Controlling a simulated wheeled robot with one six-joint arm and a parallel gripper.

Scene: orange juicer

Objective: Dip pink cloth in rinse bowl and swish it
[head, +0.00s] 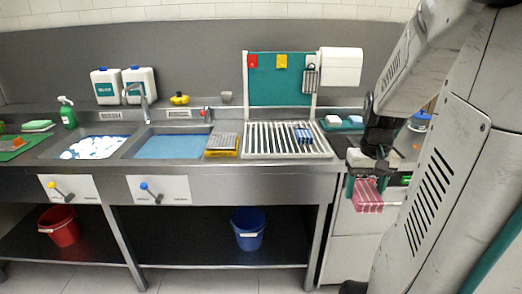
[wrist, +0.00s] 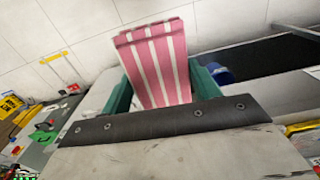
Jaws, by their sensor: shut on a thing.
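My gripper (head: 366,183) is shut on the pink cloth (head: 369,198), a folded piece with white stripes. It hangs below the jaws in front of the counter at the right. In the wrist view the cloth (wrist: 155,62) stands out between the two green fingers of my gripper (wrist: 162,88). The sink has two bowls. The right bowl (head: 168,147), with clear blue water, looks like the rinse bowl; the left bowl (head: 95,148) holds white suds. The cloth is well to the right of both bowls and apart from them.
A ribbed drainboard (head: 285,139) with a blue item lies between my gripper and the bowls. A grey-and-yellow block (head: 222,146) sits at the right bowl's edge. A faucet (head: 140,95) rises behind. A blue bucket (head: 248,228) and red bucket (head: 59,226) stand below.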

